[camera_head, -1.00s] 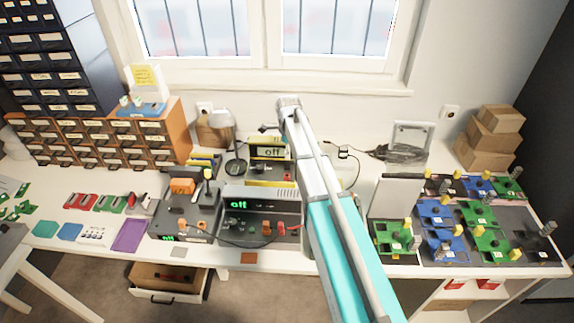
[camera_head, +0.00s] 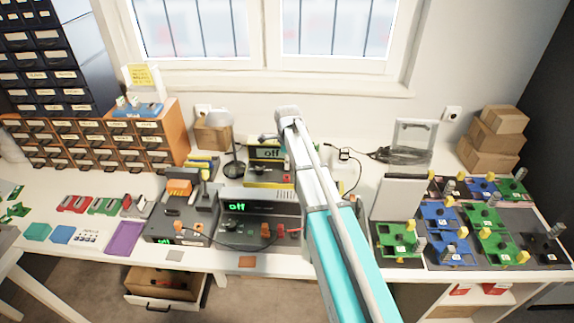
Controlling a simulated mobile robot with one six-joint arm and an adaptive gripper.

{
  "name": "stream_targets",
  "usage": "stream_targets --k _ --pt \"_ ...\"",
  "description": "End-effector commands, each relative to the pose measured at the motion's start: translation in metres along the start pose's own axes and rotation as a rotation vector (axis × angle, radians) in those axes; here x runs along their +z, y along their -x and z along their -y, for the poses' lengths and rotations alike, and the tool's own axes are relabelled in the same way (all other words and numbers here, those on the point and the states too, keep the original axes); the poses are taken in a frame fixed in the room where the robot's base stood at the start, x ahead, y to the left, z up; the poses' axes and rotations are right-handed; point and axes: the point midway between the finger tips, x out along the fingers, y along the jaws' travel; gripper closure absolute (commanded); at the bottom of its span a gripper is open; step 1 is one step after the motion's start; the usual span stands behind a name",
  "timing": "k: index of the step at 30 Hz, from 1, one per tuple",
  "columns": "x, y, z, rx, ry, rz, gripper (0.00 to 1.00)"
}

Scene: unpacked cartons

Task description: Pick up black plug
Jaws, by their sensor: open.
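A small black plug-like piece (camera_head: 329,144) with a black cable lies near the back of the white worktable, right of my arm. It is too small to tell its exact shape. A small black-and-white block (camera_head: 344,154) sits beside it on the same cable. My arm reaches up from the bottom right, and its end is over the back of the table. My gripper (camera_head: 266,137) shows only as a small grey shape left of the arm's end, above the yellow device. It is open, left of the plug and apart from it. My arm hides part of the table.
A device reading "off" (camera_head: 262,207) stands left of my arm, with a lamp (camera_head: 234,165) behind it. A coiled black cable (camera_head: 397,155) lies at the back right. Circuit boards (camera_head: 440,215) fill the right side. A drawer (camera_head: 160,300) stands open below the table.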

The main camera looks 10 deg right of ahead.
Motion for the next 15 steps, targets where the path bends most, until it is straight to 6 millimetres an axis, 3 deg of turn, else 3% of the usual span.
stream_targets --k 7,15 --pt "0.0003 0.0000 -0.0001 0.000 0.000 0.000 0.34" --pt "0.0004 0.0000 -0.0002 0.000 0.001 0.000 0.83"
